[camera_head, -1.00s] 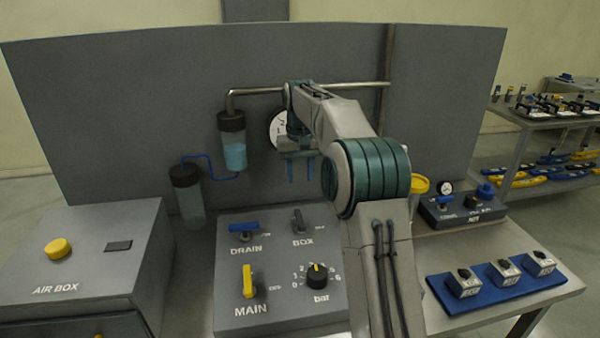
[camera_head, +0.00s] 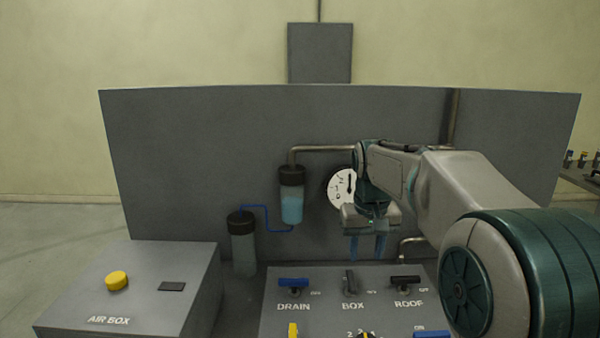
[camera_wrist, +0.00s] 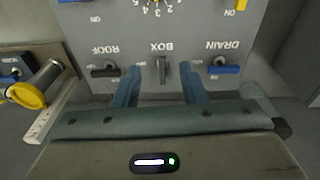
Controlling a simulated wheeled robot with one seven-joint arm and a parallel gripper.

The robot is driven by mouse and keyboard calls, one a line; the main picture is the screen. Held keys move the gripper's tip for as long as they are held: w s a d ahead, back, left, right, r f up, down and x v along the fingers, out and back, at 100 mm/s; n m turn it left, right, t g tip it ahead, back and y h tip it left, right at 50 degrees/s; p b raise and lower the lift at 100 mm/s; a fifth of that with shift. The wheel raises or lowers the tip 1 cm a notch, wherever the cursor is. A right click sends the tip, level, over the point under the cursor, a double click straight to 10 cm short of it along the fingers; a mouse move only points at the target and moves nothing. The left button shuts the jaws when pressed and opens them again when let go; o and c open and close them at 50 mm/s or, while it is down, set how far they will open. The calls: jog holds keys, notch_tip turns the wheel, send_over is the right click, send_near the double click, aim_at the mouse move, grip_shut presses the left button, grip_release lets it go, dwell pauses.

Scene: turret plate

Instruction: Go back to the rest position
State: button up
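My gripper (camera_head: 368,246) hangs above the back of the control panel (camera_head: 330,312), in front of the round gauge (camera_head: 341,188), with its blue fingers pointing down. In the wrist view my gripper (camera_wrist: 158,84) shows two blue fingers set apart with a gap between them. Nothing is held. The BOX lever (camera_wrist: 162,70) shows in that gap, below the fingers and not gripped. The DRAIN lever (camera_head: 293,283) is blue and the ROOF lever (camera_head: 405,279) is black. The rest position itself is not marked in any view.
The AIR BOX (camera_head: 130,290) with a yellow button (camera_head: 117,281) stands at the left. Two cylinders, one with blue liquid (camera_head: 291,205), and a metal pipe (camera_head: 325,149) are by the grey back plate (camera_head: 200,150).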

jog(key=s+f+t, duration=0.1)
jog(key=s+f, duration=0.3)
jog(key=s, duration=0.8)
jog(key=s+f+t, duration=0.1)
jog(key=s+f, duration=0.3)
jog(key=s, duration=0.8)
jog(key=shift+d, duration=0.35)
jog(key=shift+f, duration=0.1)
